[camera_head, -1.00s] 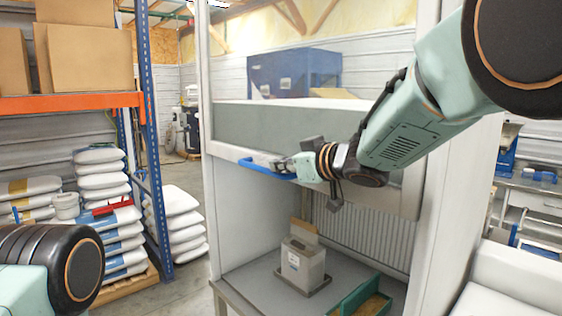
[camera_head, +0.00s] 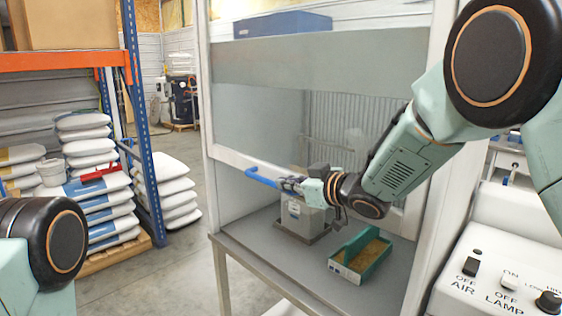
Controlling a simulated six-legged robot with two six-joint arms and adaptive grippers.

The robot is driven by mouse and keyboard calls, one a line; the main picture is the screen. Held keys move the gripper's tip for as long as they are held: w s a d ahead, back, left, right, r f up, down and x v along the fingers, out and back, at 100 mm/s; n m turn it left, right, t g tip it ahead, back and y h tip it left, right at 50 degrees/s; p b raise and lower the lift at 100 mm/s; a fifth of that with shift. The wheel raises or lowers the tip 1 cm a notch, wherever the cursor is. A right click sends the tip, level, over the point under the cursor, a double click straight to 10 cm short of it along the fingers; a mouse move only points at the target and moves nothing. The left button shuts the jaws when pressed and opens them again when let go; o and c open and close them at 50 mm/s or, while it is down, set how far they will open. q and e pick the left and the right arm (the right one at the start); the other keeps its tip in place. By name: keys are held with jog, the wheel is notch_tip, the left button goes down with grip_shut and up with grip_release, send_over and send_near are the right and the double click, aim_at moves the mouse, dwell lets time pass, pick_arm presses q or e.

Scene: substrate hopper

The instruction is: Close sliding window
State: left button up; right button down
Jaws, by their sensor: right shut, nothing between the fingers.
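The sliding window (camera_head: 255,108) is a clear upright pane in a white cabinet frame, with a pale bottom rail (camera_head: 228,155). A blue handle (camera_head: 262,177) sticks out from the rail. The rail stands above the cabinet's grey worktop (camera_head: 258,230), leaving an open gap between them. My right gripper (camera_head: 290,185) is shut at the right part of the handle, with nothing between its fingers; whether it touches the handle is hard to tell. My left gripper is out of view; only part of its arm shows at the lower left.
Inside the cabinet, a grey box (camera_head: 301,218) and a green tray (camera_head: 362,262) of brown material stand on the worktop. A white control panel (camera_head: 490,275) with switches is at the lower right. An orange-beamed rack (camera_head: 60,60) and stacked white sacks (camera_head: 88,150) are at the left.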

jog(key=f+b, duration=0.5)
jog(key=f, duration=0.5)
jog(key=f+b, duration=0.5)
jog(key=f, duration=0.6)
jog(key=f+b, duration=0.5)
jog(key=f, duration=0.6)
jog(key=shift+s+d+f, duration=0.15)
jog(key=shift+s+d, duration=0.05)
jog(key=shift+d, duration=0.1)
jog(key=shift+f, duration=0.1)
